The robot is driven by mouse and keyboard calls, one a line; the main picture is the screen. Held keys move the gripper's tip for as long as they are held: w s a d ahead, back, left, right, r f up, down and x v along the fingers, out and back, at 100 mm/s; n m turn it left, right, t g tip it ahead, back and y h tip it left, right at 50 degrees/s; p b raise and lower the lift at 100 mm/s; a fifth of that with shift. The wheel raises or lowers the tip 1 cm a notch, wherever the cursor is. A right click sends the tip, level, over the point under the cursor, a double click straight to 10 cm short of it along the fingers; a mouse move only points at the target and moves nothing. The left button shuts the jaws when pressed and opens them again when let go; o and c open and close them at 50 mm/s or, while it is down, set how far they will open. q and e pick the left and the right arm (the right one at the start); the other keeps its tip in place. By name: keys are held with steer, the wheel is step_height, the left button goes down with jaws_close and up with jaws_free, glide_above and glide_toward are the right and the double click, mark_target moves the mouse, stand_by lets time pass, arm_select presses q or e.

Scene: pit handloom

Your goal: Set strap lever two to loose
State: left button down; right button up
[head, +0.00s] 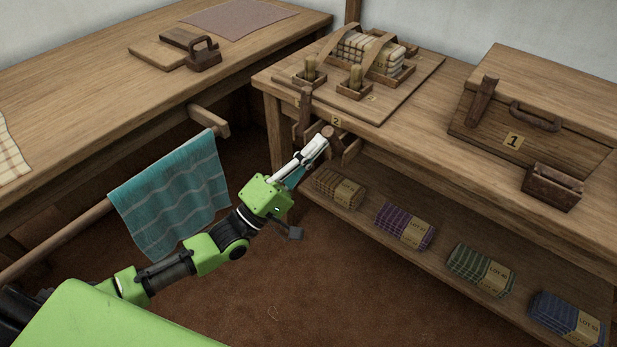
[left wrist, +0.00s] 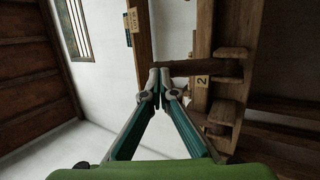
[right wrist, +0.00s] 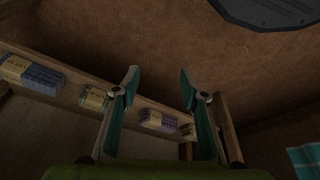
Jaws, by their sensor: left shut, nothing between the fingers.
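Strap lever two is a dark wooden bar at the bench's front edge, beside the label "2" (head: 336,121). In the head view its rounded end (head: 328,131) points outward, just above my left fingertips. In the left wrist view the bar (left wrist: 210,68) runs sideways from the bracket by the label, just beyond the fingertips; whether they touch it I cannot tell. My left gripper (head: 320,143) is shut with nothing in it; it also shows in the left wrist view (left wrist: 160,82). My right gripper (right wrist: 159,84) is open and empty in the right wrist view.
Another upright lever (head: 305,103) stands left of lever two. A strapped cloth bundle (head: 368,50) lies on a board on the bench. A wooden chest (head: 530,110) stands to the right. Folded cloth lots (head: 405,226) lie on the lower shelf. A teal cloth (head: 172,195) hangs on a beam.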

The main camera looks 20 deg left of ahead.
arm_select(q)
steer(key=w+r+p, duration=0.1)
steer(key=p, duration=0.1)
steer(key=w+d+r+g+y+p, duration=0.1)
steer(key=p, duration=0.2)
steer(key=shift+w+r+n+p, duration=0.3)
steer(key=shift+r+p, duration=0.05)
steer(key=shift+w, duration=0.2)
steer(key=shift+w+d+r, duration=0.2)
steer(key=shift+w+r, duration=0.1)
steer(key=shift+w, duration=0.1)
steer(key=shift+w+d+r, duration=0.2)
steer(key=shift+w+d, duration=0.05)
steer(key=shift+w, duration=0.45)
steer(key=shift+w+d+r, duration=0.1)
steer(key=shift+w, duration=0.2)
arm_select(e)
steer(key=s+f, duration=0.2)
steer(key=f, duration=0.8)
steer(key=s+f+g, duration=0.1)
steer(key=s+f, duration=0.1)
steer(key=f, duration=0.9)
steer(key=shift+s+d, duration=0.15)
steer(key=shift+s, duration=0.25)
arm_select(q)
steer(key=shift+r, duration=0.1)
arm_select(e)
steer(key=shift+r, duration=0.1)
